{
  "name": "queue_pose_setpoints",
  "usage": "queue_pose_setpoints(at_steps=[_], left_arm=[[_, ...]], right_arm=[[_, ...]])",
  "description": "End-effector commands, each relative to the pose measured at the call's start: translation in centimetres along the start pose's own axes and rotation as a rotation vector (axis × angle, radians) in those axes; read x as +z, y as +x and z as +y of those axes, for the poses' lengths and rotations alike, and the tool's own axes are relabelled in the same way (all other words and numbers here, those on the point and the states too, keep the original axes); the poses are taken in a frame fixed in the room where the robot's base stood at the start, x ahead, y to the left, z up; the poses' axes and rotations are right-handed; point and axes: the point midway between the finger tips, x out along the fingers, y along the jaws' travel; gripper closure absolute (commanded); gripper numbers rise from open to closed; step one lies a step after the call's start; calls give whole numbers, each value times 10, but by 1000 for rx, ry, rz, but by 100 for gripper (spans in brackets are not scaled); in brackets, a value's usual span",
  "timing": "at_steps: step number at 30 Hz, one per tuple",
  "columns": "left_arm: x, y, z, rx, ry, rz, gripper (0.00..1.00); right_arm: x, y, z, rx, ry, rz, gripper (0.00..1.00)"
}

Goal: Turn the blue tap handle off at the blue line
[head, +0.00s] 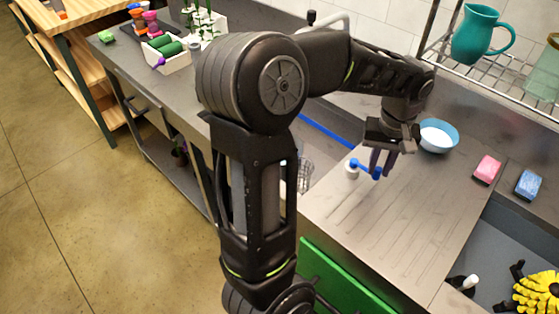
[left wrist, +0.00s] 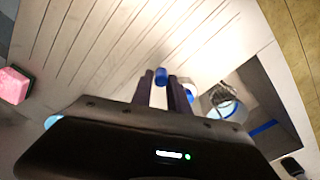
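The blue tap handle (head: 364,167) is a short bar with a knob at its end, on a white post (head: 351,172) at the counter's sink side. My left gripper (head: 381,168) points down at the knob end, one dark finger on each side. In the left wrist view the blue knob (left wrist: 161,77) fills the gap between the fingertips (left wrist: 161,75), so the gripper looks shut on it. A blue line (head: 328,131) runs along the sink area, partly hidden by my arm; a blue strip (left wrist: 263,128) also shows in the left wrist view. My right gripper is not in view.
A blue bowl (head: 438,136) stands just right of the gripper. A pink sponge (head: 487,170) and a blue sponge (head: 529,184) lie further right. A wire rack (head: 480,66) with a teal jug (head: 481,35) is above. The ribbed drainboard (head: 390,225) in front is clear.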

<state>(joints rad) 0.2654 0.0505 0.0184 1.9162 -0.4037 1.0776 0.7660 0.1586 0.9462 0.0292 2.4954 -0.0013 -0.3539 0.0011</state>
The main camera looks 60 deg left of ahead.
Motion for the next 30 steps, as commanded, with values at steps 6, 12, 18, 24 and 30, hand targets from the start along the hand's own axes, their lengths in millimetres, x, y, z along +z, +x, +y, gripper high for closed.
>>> queue_pose_setpoints(at_steps=[6,12,18,24,30], left_arm=[[0,0,0,0,0,-1,62],[1,0,0,-1,0,-3,60],[1,-2,0,-2,0,-4,60],[0,-20,0,-1,0,-3,60],[0,-42,1,-1,0,-4,60]], right_arm=[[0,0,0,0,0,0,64],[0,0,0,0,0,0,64],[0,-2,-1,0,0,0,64],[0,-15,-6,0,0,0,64],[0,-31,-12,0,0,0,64]])
